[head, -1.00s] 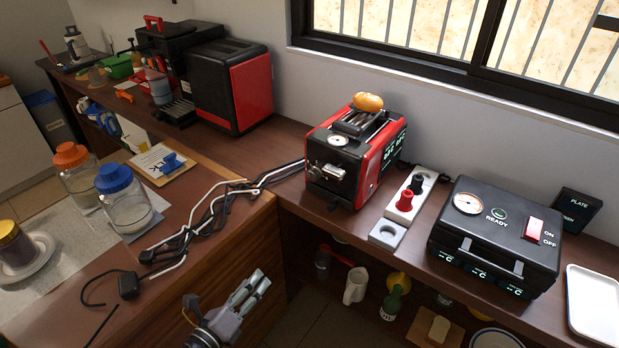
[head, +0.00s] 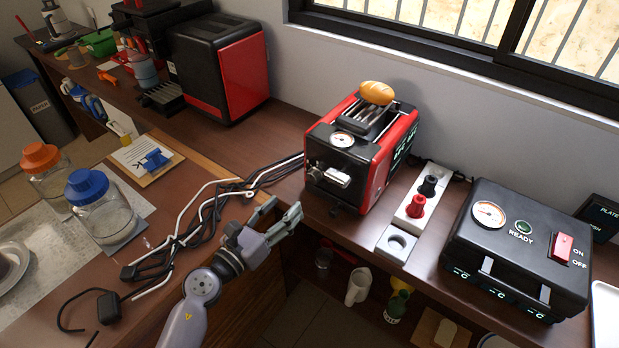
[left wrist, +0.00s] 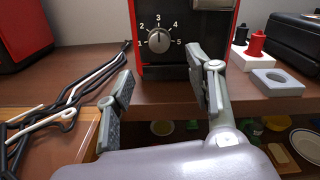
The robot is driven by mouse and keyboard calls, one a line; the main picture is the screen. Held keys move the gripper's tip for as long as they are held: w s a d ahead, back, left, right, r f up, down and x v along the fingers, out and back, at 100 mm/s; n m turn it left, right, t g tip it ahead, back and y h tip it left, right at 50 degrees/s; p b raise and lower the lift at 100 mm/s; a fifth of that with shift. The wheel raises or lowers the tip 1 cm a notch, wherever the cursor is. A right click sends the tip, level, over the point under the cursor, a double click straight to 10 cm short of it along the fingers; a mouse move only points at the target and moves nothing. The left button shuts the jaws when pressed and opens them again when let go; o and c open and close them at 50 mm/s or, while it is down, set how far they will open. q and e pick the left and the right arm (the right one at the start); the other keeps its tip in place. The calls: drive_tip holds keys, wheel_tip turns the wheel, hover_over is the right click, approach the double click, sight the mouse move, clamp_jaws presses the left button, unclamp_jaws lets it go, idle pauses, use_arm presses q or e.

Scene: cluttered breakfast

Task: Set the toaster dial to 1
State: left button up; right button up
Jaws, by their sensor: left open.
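The red and black toaster (head: 372,165) stands on the counter, with a bread roll (head: 376,92) on top. In the left wrist view its front carries a grey dial (left wrist: 159,40), ringed by the numbers 1 to 5; 1 is at its left. I cannot clearly tell which number the dial's mark points at. My left gripper (head: 284,211) is open and empty, in front of and below the toaster's front face. In the left wrist view its fingers (left wrist: 160,88) are spread wide, with the dial above and between them, apart from both. My right gripper does not show.
Black and white cables (head: 200,215) lie left of the gripper. A socket strip (head: 420,205) with red and black plugs and a black box with a gauge (head: 515,250) stand right of the toaster. A larger red and black appliance (head: 220,70) stands behind left.

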sight(311, 180)
use_arm(q)
drive_tip(key=x, duration=1)
drive_tip(key=shift+f, duration=0.1)
drive_tip(key=shift+w+d, duration=0.2)
drive_tip(key=shift+w, duration=0.15)
drive_tip(key=c, duration=1.1)
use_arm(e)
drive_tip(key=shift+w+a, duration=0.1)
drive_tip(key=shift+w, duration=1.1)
